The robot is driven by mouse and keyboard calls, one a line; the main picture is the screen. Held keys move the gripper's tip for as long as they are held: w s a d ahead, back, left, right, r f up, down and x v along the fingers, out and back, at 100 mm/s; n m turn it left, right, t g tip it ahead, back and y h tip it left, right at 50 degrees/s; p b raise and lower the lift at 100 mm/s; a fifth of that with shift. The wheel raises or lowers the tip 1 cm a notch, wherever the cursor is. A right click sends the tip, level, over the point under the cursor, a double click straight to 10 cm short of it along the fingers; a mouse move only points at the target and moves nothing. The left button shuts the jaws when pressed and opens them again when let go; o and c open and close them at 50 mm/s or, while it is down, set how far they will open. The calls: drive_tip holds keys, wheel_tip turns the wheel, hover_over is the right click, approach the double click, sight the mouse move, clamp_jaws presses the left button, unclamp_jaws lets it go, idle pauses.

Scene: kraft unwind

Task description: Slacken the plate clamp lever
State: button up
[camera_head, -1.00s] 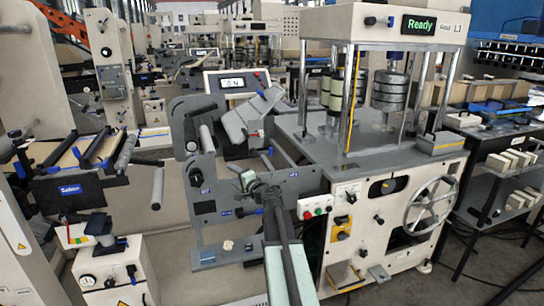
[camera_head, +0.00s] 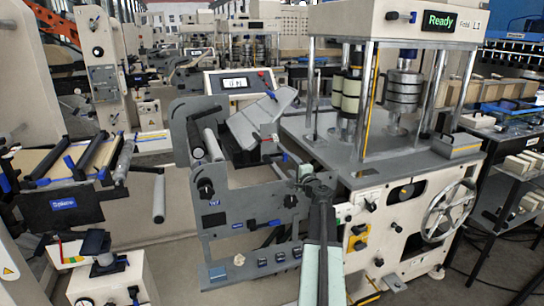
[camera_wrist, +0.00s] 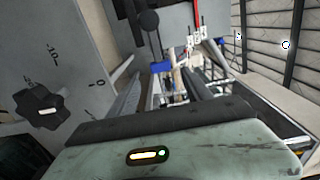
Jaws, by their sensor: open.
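The grey unwind plate (camera_head: 250,200) stands ahead of me on the machine's left side. A small blue-handled lever (camera_head: 272,223) sits low on it, and another blue tip (camera_head: 284,156) shows near its upper right edge. I cannot tell which is the plate clamp lever. My gripper (camera_head: 306,173) is raised in front of the plate's right edge, apart from the low blue lever. In the wrist view, my gripper (camera_wrist: 167,88) is open, with nothing clearly held. A blue part (camera_wrist: 162,67) and a thin red part (camera_wrist: 188,40) appear beyond it.
A star-shaped black knob (camera_wrist: 40,108) with a marked dial lies left in the wrist view. The press cabinet with its handwheel (camera_head: 448,210) stands right of my arm. A white box (camera_head: 110,280) stands at lower left. Grey floor shows between.

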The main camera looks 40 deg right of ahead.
sight(286, 158)
drive_tip(key=x, duration=0.8)
drive_tip(key=shift+w, duration=0.2)
drive_tip(key=shift+a, duration=0.15)
drive_tip(key=shift+s, duration=0.1)
clamp_jaws()
idle(0.9)
